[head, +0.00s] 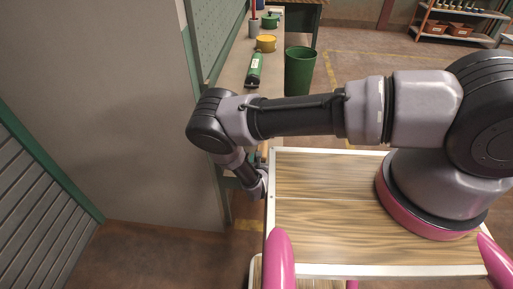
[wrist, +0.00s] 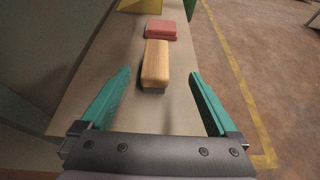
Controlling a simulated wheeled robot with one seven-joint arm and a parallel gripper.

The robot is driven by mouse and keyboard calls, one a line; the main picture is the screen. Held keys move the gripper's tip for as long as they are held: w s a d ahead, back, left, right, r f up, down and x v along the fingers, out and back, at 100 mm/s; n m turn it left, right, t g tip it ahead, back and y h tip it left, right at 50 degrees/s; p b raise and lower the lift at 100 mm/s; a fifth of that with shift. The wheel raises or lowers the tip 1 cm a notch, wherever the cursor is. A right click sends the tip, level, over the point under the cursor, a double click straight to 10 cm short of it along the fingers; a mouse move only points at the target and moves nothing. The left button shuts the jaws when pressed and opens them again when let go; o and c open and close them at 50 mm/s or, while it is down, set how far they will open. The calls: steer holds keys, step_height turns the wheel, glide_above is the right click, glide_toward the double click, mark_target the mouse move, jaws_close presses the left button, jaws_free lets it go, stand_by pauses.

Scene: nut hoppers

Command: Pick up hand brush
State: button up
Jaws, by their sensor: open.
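The hand brush (wrist: 156,63) shows in the wrist view as a light wooden block with a dark strip at its lower near end. It lies on a narrow bench top (wrist: 112,104), lengthwise to the view. My gripper (wrist: 160,74) is open and empty, its two teal fingers apart on either side of the brush in the picture. The brush appears beyond the palm, near the fingertips; I cannot tell the exact gap. In the head view I cannot make out the brush, and my fingers are hidden.
A red block (wrist: 148,30) lies just beyond the brush, with a yellow object (wrist: 140,5) behind it. In the head view, a green tool (head: 254,70) and yellow tin (head: 266,43) are on the bench, beside a pegboard. A green bin (head: 300,72) stands right of it.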

mark_target(262, 149)
steer(key=x, duration=0.7)
steer(key=a+x, duration=0.1)
steer(key=x, duration=0.2)
steer(key=shift+w+d+f, duration=0.1)
steer(key=shift+w+f, duration=0.15)
steer(key=shift+f, duration=0.25)
jaws_close()
steer(key=shift+r, duration=0.15)
